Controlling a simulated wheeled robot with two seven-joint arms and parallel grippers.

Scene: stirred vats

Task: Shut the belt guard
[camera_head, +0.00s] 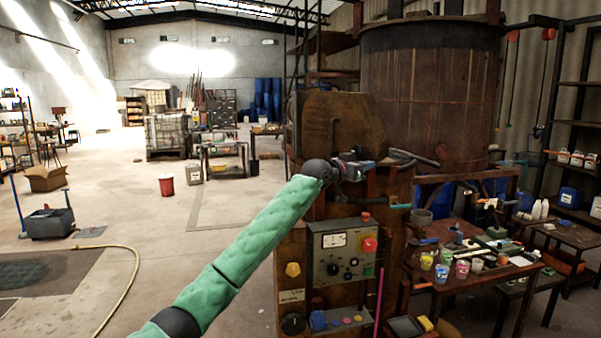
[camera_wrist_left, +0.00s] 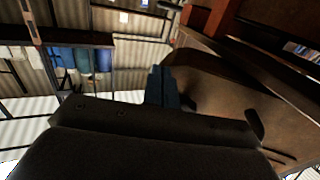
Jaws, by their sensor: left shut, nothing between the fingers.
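The belt guard (camera_head: 337,127) looks like a rusty brown, round-cornered cover on top of the machine behind the control box. I cannot tell how far open it stands. My left arm, in a green sleeve, reaches across to the machine, and my left gripper (camera_head: 366,168) is in front of the guard's lower right part. In the left wrist view the dark fingers (camera_wrist_left: 163,88) are together and empty, close beside a large brown curved surface (camera_wrist_left: 225,105) that seems to be the guard. I cannot tell whether they touch. My right gripper is not in view.
The control box (camera_head: 342,252) with dial and red knob sits below the guard. A big rusty vat (camera_head: 430,85) stands behind at right. A cluttered table (camera_head: 455,285) with small jars is at lower right. The floor at left is mostly free, with a hose (camera_head: 130,275).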

